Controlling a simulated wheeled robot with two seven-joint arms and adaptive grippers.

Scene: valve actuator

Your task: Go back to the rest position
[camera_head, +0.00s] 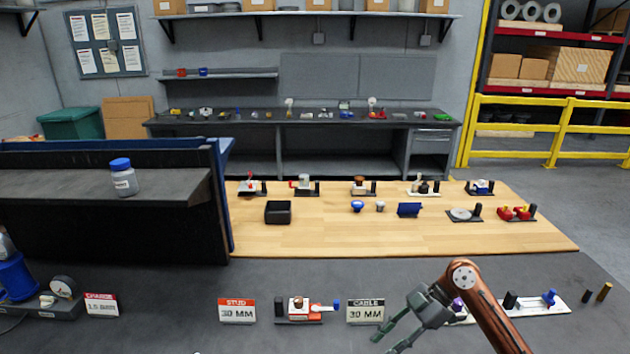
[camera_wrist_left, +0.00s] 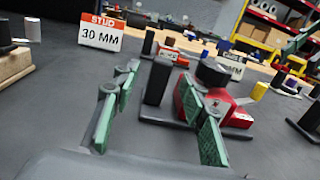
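My left gripper (camera_wrist_left: 162,118) shows only in the left wrist view. Its two green-padded fingers are apart, with nothing between the pads. A red device with a black knob (camera_wrist_left: 213,73) and a black post (camera_wrist_left: 158,82) stands on a dark plate just beyond the fingers. The right finger partly covers the red device; I cannot tell if they touch. My right gripper (camera_head: 384,344) is low in the head view, on the copper-coloured arm from the right. Its fingers are apart and empty, near the front of the dark bench (camera_head: 180,285).
A STUD 30 MM sign (camera_head: 237,310), an orange-and-white fixture (camera_head: 303,309) and a CABLE 30 MM sign (camera_head: 365,311) stand on the dark bench. A fixture with a blue knob (camera_head: 549,298) is partly behind my right arm. Several devices stand on the wooden table (camera_head: 330,235).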

